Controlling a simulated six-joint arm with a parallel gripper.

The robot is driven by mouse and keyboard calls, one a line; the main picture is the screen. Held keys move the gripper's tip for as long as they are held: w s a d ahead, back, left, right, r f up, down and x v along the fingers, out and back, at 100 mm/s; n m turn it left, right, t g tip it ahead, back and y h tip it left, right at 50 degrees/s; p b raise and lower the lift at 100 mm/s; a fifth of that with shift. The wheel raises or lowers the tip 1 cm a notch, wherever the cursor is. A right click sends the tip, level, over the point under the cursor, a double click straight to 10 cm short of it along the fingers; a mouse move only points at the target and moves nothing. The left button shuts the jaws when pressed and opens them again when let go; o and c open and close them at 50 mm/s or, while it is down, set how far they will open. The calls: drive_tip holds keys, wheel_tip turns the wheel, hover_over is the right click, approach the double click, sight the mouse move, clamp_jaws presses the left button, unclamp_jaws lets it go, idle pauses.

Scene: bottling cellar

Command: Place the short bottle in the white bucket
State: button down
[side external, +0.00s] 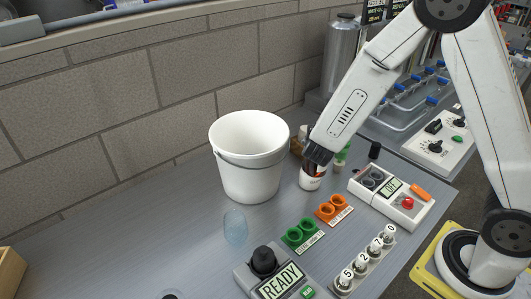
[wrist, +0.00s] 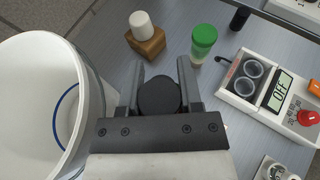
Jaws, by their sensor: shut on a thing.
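The white bucket (side external: 250,182) stands upright on the grey bench, its mouth open upward. In the wrist view its wall and rim (wrist: 96,100) fill the left side. My gripper (side external: 316,163) is to the right of the bucket, low over the bench, shut on the short bottle (side external: 311,182). The bottle has a white body with a reddish mark, showing below the fingers. In the wrist view its round black cap (wrist: 160,96) sits between the fingers. I cannot tell whether its base touches the bench.
A device reading OFF (side external: 392,190) is to the right. Green and orange holders (side external: 303,235) and a clear bluish object (side external: 235,227) are in front.

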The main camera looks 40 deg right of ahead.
drive_tip(key=shift+w+a+f+t, duration=0.2)
drive_tip(key=shift+a+t, duration=0.1)
drive_tip(key=shift+a, duration=0.35)
drive_tip(key=shift+r, duration=0.15)
